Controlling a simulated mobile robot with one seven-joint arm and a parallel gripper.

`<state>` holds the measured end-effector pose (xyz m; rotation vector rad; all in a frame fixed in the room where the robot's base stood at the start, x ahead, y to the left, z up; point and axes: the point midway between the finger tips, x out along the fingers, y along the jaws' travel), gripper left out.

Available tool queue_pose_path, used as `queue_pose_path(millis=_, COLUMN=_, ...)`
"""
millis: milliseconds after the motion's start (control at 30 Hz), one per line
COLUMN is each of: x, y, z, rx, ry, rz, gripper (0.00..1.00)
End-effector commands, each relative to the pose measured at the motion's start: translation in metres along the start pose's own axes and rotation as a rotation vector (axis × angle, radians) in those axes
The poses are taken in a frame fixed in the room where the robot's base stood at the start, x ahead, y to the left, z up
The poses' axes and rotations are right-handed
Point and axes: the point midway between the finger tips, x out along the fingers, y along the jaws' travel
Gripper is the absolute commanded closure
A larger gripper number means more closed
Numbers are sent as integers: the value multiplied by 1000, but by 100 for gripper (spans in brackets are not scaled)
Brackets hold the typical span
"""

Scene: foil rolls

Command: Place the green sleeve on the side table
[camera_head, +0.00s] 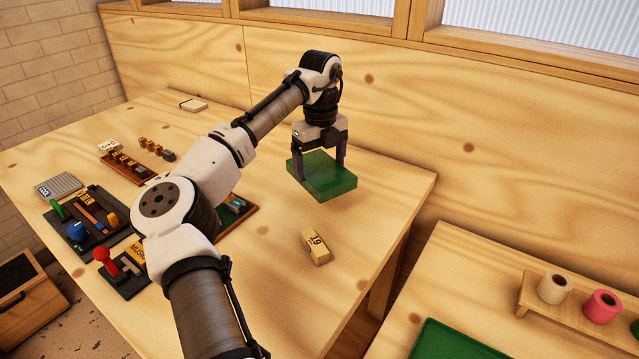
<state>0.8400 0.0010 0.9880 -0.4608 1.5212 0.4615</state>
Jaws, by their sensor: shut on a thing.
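The green sleeve (335,187) is a flat, dark green, box-like piece near the right back edge of the large wooden table. My gripper (321,168) points down and is shut on it, one finger at each side. I cannot tell whether the sleeve touches the table or hangs just above it. A second wooden table (500,283) at lower right, apart from the large one, looks like the side table. A green tray (455,343) lies on it, cut off by the bottom edge.
A wooden stand (540,302) on the side table bears white (555,288) and pink (602,306) rolls. Boards with knobs and levers (85,225) are at left. A gap separates the tables; a wooden wall stands behind.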

Motion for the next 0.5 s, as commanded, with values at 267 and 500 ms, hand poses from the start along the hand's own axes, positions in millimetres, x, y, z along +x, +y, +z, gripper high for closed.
queue_pose_path(millis=267, x=29, y=0, z=0, rx=-1, ry=1, rz=1, gripper=35)
queue_pose_path(millis=500, x=58, y=0, z=0, rx=-1, ry=1, rz=0, gripper=35)
